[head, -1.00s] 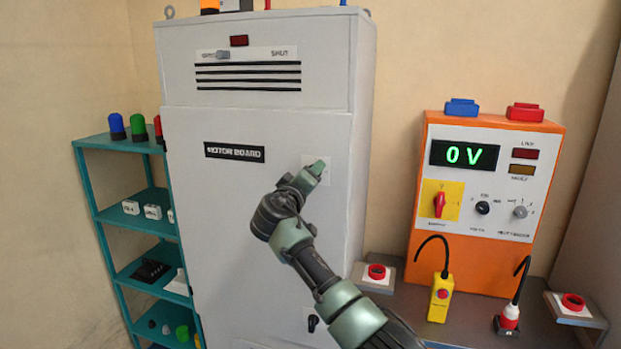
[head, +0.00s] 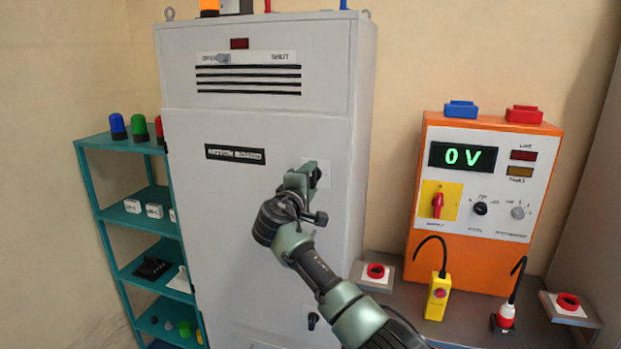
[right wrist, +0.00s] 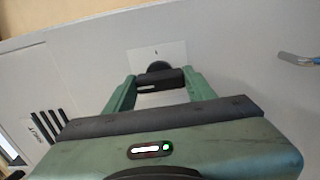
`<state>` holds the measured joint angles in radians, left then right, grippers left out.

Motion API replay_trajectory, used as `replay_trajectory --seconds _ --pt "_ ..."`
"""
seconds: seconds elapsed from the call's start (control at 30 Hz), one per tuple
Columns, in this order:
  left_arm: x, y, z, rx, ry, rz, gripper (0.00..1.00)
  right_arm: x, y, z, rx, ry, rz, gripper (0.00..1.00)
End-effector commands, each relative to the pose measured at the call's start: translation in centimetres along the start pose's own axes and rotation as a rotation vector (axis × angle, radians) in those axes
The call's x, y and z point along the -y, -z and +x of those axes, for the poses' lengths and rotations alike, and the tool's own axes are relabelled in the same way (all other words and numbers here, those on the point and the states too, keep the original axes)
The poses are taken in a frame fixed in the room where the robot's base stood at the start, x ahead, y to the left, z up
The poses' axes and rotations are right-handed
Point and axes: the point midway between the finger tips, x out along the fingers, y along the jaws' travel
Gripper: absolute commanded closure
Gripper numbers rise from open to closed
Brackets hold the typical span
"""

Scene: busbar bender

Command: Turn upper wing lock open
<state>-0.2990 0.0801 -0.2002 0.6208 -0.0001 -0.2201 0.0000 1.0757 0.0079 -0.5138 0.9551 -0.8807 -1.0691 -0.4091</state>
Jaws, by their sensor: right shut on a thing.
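The upper wing lock (right wrist: 159,78) is a dark knob with a bar-like wing, on a white plate (head: 323,170) at the right side of the grey cabinet door (head: 220,220). My right gripper (head: 309,176) is at the plate in the head view. In the right wrist view its two green fingers (right wrist: 160,84) stand on either side of the dark wing, shut on it. The gripper mostly hides the lock in the head view. A lower dark wing lock (head: 313,321) shows further down the door, beside my right arm. My left gripper is not in view.
A teal shelf (head: 110,212) with lamps and small parts stands left of the cabinet. An orange panel (head: 412,235) reading 0 V and a yellow pendant (head: 437,300) are on the bench at right.

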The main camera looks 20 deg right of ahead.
Motion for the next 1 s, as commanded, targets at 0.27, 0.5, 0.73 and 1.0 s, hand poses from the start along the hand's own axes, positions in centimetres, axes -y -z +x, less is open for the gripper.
replay_trajectory --seconds 0.27,0.5,0.73,1.0 --pt "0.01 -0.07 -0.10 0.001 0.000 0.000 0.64 -0.11 0.03 -0.01 -0.001 -0.003 -0.022 1.00" --pt "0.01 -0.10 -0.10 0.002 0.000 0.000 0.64 -0.08 0.02 -0.01 -0.001 -0.003 -0.023 1.00" --pt "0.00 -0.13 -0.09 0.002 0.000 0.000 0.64 -0.03 0.01 0.00 -0.001 -0.002 -0.020 0.24" --pt "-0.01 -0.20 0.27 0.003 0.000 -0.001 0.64 0.17 0.09 -0.62 -0.002 -0.001 -0.016 0.24"
